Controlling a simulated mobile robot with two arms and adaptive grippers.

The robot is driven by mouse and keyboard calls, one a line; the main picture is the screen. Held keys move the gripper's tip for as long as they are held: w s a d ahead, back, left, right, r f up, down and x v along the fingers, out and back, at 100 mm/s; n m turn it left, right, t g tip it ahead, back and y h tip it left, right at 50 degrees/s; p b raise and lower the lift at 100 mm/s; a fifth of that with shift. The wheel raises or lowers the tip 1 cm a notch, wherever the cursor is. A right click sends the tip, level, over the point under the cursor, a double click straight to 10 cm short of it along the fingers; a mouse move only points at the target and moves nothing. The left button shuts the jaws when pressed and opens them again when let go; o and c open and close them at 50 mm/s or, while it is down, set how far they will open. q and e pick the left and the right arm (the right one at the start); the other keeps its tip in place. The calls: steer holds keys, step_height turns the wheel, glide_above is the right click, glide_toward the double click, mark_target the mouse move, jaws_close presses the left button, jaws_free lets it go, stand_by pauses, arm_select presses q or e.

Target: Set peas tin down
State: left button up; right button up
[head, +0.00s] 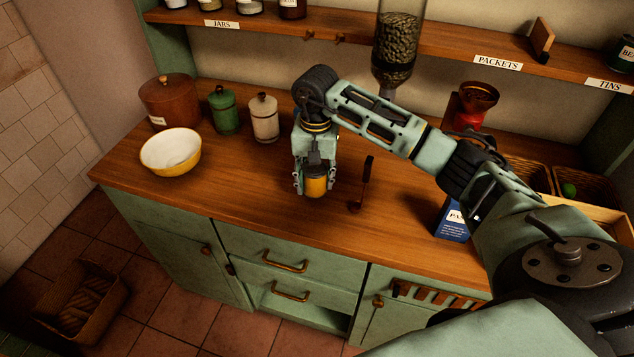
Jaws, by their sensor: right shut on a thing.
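My right gripper (315,184) points down over the middle of the wooden worktop (250,185). It is shut on the peas tin (316,187), a small upright tin with a yellow-orange side, partly covered by the fingers. No lettering on it can be read. The tin is at or just above the worktop; I cannot tell whether it touches. My left gripper is not in view.
A dark spoon (362,185) is close right of the tin. A yellow bowl (171,152), green canister (224,111) and cream canister (264,118) stand left. A blue packet (453,222) stands right. A "TINS" shelf label (609,86) is upper right.

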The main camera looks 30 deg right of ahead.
mark_target(316, 186)
step_height(316, 186, down, 2)
steer(key=shift+f+p, duration=0.15)
steer(key=shift+p, duration=0.2)
steer(key=shift+f+b, duration=0.35)
steer(key=shift+f, duration=0.2)
steer(key=o, duration=1.4)
steer(key=shift+r, duration=0.1)
steer(key=shift+c, duration=0.2)
